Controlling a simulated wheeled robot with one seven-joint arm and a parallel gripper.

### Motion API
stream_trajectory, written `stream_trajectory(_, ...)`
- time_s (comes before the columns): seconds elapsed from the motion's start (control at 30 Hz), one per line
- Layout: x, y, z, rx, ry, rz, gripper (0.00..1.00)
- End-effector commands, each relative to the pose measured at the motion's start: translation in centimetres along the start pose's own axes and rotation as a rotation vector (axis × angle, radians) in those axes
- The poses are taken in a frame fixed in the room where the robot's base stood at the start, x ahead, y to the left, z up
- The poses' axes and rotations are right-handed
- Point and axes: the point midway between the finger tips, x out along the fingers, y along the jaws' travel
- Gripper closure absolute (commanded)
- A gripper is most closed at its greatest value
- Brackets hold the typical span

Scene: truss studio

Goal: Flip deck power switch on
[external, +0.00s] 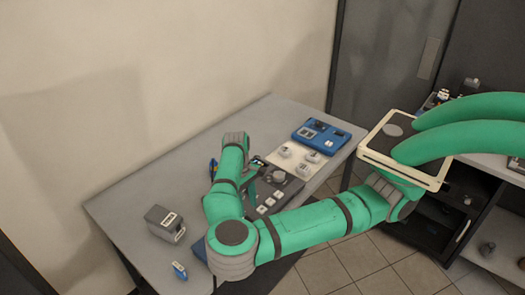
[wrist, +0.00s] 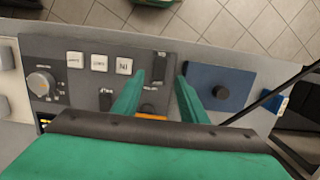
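The deck is a dark grey panel (wrist: 80,75) with a round knob, white square buttons and dark switches in the wrist view. In the external view the deck (external: 275,186) is partly hidden by my arm. One dark switch (wrist: 161,70) with a small label below it lies near the panel's right edge, between my fingertips in the picture. Another dark switch (wrist: 106,99) sits lower left, beside my left finger. I cannot read which one is power. My gripper (wrist: 161,77) is open and empty over the panel. Contact with the switch cannot be told.
A blue plate with a black knob (wrist: 220,92) lies right of the deck. A white panel (external: 298,158) and a blue device (external: 321,136) stand beyond the deck. A grey box (external: 165,223) and a small blue item (external: 180,270) sit on the table's near end.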

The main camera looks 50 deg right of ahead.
Motion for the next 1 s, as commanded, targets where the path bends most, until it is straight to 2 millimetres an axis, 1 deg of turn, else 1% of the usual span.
stream_trajectory(0.03, -1.0, 0.0, -0.1, -0.001, 0.002, 0.001, 0.61)
stream_trajectory(0.13, -2.6, 0.0, 0.0, 0.0, 0.001, 0.001, 0.61)
stream_trajectory(0.2, -3.5, 0.0, 0.0, 0.0, 0.0, 0.0, 0.61)
stream_trajectory(0.33, -4.5, 0.0, 0.0, 0.0, 0.0, 0.0, 0.61)
stream_trajectory(0.5, -5.0, 0.0, 0.0, 0.0, -0.001, 0.0, 0.61)
stream_trajectory(0.93, -4.9, 0.0, 0.0, 0.001, -0.001, 0.0, 0.61)
stream_trajectory(1.0, -4.9, 0.2, -0.1, 0.006, 0.003, 0.005, 0.61)
